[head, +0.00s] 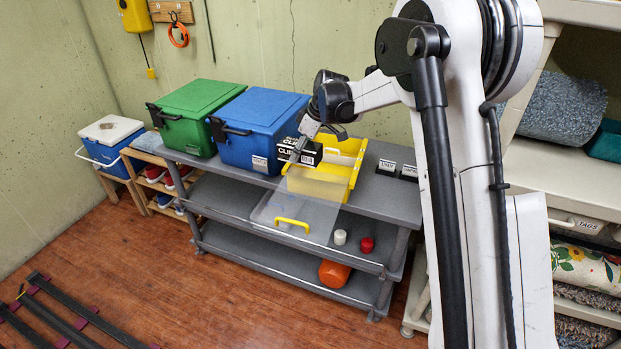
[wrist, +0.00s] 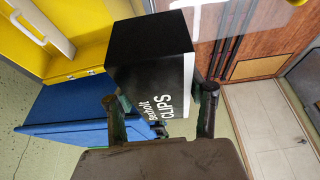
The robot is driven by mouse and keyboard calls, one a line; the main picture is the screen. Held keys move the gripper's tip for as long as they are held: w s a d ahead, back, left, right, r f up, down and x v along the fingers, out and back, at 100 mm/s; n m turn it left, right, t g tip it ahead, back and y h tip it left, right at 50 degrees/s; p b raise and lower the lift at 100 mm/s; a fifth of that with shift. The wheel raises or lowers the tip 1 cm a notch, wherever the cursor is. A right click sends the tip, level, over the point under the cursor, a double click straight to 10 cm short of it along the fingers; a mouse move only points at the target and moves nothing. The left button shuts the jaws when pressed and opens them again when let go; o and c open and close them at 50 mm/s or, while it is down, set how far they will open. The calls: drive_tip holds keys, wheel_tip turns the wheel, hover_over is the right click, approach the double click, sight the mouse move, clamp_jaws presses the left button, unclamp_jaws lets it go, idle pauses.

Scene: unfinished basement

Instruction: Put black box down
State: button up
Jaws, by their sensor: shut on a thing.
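The black box (head: 299,151) has white lettering that includes "CLIPS" and a white band along one edge. In the head view it appears at the left side of the open yellow bin (head: 325,189), overlapping the bin's edge and the blue cooler. I cannot tell whether it touches either. My gripper (head: 317,141) is shut on the black box. In the wrist view the box (wrist: 150,70) sits between the two fingers of my gripper (wrist: 160,108), with a yellow wall behind it at upper left. The box's underside is hidden in the head view.
A blue cooler (head: 262,128) and green cooler (head: 200,112) stand left on the grey shelf top (head: 376,195). Small dark labelled boxes (head: 387,167) stand right of the bin. A clear panel (head: 318,215) hangs in front. White and red cups (head: 367,244) are on the shelf below.

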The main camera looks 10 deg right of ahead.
drive_tip(key=shift+w+d+f, duration=0.15)
drive_tip(key=shift+w+d, duration=0.1)
drive_tip(key=shift+w, duration=0.05)
drive_tip(key=shift+w+d+f+p, duration=0.15)
drive_tip(key=shift+w+d+f, duration=0.95)
drive_tip(key=shift+d+f, duration=0.5)
drive_tip(key=shift+w+d+f+p, duration=0.15)
drive_tip(key=shift+w+d+f, duration=1.05)
drive_tip(key=shift+f, duration=0.75)
drive_tip(key=shift+w+d+f+p, duration=0.15)
drive_tip(key=shift+w+d+f, duration=0.9)
drive_tip(key=shift+d+f, duration=0.6)
drive_tip(key=shift+a, duration=0.15)
drive_tip(key=shift+f, duration=0.15)
drive_tip(key=shift+f+b, duration=0.35)
drive_tip(key=shift+b, duration=0.1)
drive_tip(key=shift+f, duration=0.2)
